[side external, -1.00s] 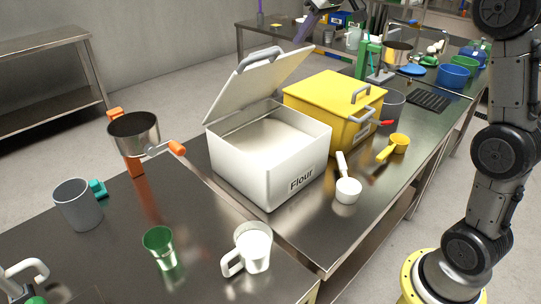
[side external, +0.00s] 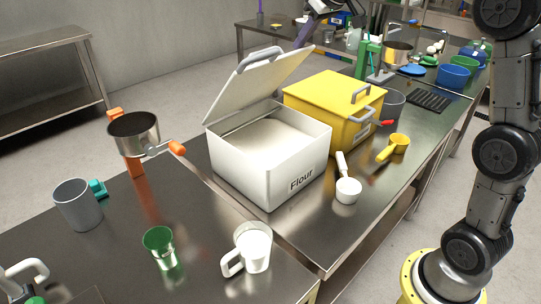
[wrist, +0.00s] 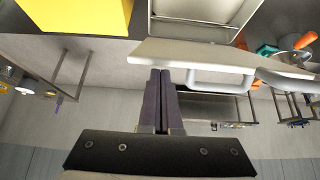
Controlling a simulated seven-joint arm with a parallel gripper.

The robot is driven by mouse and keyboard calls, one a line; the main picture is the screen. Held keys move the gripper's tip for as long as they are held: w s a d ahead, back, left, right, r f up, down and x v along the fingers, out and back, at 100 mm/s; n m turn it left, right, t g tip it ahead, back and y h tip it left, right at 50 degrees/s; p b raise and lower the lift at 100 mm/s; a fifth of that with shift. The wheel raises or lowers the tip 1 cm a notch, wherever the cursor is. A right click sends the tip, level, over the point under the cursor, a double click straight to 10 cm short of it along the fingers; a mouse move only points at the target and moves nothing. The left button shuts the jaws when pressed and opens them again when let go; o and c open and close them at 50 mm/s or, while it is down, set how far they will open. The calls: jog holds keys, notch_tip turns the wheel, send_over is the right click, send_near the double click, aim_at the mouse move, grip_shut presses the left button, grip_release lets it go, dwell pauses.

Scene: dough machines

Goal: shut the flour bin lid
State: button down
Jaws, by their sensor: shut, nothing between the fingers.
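The white flour bin (side external: 268,160) stands on the steel table with white flour inside. Its lid (side external: 252,88) stands open, tilted up and back, with a grey handle (side external: 262,57) on its outer face. In the wrist view the lid (wrist: 190,53) shows nearly edge-on, with its handle (wrist: 222,82) beside my fingers. My gripper (wrist: 160,72) is shut and empty, its purple fingertips close to the lid's outer side; I cannot tell whether they touch. In the side view my gripper (side external: 302,40) is behind the lid, near its upper right corner, at the picture's top.
A yellow bin (side external: 325,100) with a closed lid stands right beside the flour bin. A white scoop (side external: 347,188) and a yellow scoop (side external: 394,148) lie in front. A sifter (side external: 135,132), a grey mug (side external: 77,204), a green cup (side external: 160,246) and a measuring jug (side external: 252,247) are nearer the camera.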

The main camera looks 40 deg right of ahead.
aim_at(307, 50)
jog(key=shift+f, duration=9.05)
jog(key=shift+r, duration=0.1)
